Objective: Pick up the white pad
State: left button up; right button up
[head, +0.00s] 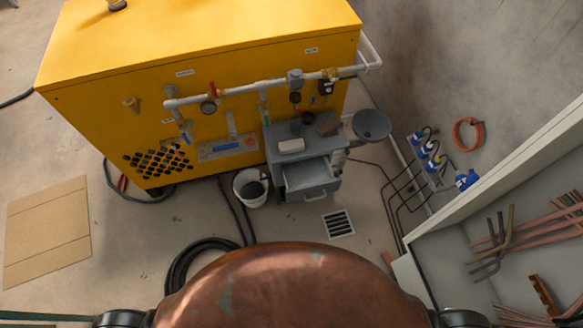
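A small white pad (291,145) lies flat on the top of a small grey cabinet (278,158), near its front left. The cabinet stands against the front of the yellow machine, and its drawer (308,178) is pulled open below the pad. Nothing touches the pad from above. Neither of my grippers can be made out in the head view.
Dark items (327,124) sit behind the pad on the cabinet. A white bucket (250,188) stands left of the drawer, and a grey funnel-like bowl (371,125) is at right. White piping (250,91) crosses the yellow machine (200,50) above. A black hose (182,262) coils on the floor.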

aim_at(297, 145)
jog(key=k, duration=0.35)
jog(key=u, duration=1.35)
jog(key=i, duration=2.6)
jog(key=z, duration=1.1)
